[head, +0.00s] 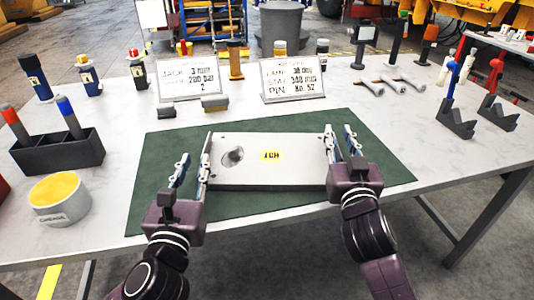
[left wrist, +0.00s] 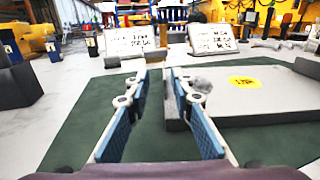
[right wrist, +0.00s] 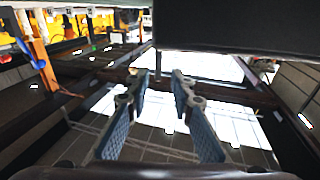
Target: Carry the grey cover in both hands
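The grey cover (head: 268,150) is a flat plate with a round hole and a yellow label, and appears to lie on the green mat (head: 150,195). It also shows at the right of the left wrist view (left wrist: 275,95). My left gripper (head: 194,165) is open at the cover's left end; its right finger overlaps the cover's edge in the left wrist view. My right gripper (head: 338,138) is open at the cover's right end in the head view. The right wrist view shows its fingers apart with nothing between them; contact there cannot be told.
A yellow-topped tin (head: 60,198) and a dark holder (head: 58,152) stand left. Two signs (head: 190,80) (head: 293,78) stand behind the mat. Grey metal parts (head: 380,85) and small stands (head: 455,120) are at the right. A dark slab (right wrist: 235,25) fills the right wrist view's upper right.

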